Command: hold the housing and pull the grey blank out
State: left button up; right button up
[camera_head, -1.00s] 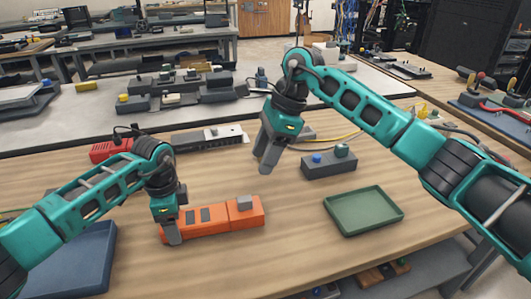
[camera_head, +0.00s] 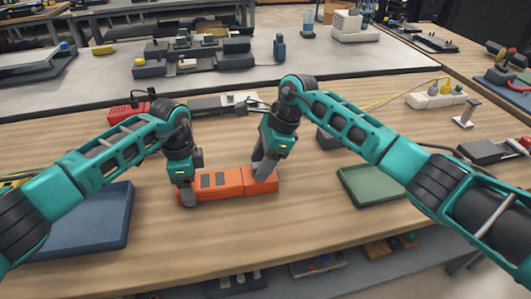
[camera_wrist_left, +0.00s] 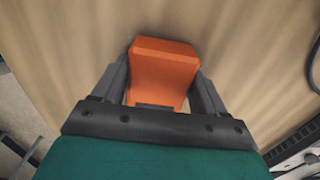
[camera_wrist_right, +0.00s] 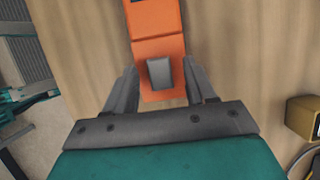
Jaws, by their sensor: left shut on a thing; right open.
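The orange housing (camera_head: 222,187) lies on the wooden table, with dark slots in its top. My left gripper (camera_head: 187,198) is shut on the housing's left end; the left wrist view shows the orange end (camera_wrist_left: 165,70) between its fingers. The grey blank (camera_wrist_right: 159,74) stands up from the housing's other end in the right wrist view. My right gripper (camera_wrist_right: 164,98) is open, its fingers on either side of the blank and apart from it. In the head view the right gripper (camera_head: 262,172) hides the blank.
A green tray (camera_head: 374,201) lies to the right of the housing and a blue tray (camera_head: 85,245) to the left, partly behind my left arm. A dark block (camera_head: 327,139) stands behind the green tray. The table front of the housing is clear.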

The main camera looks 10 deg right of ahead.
aim_at(253, 165)
pick_arm(q)
jog(key=shift+s+f, duration=0.15)
jog(key=shift+f, duration=0.1)
pick_arm(e)
jog(key=shift+c, duration=0.4)
grip_shut()
jog(key=c, duration=0.6)
grip_release()
jog(key=shift+c, duration=0.2)
grip_shut()
jog(key=shift+r, duration=0.7)
dwell(0.6)
jog(key=shift+r, duration=1.5)
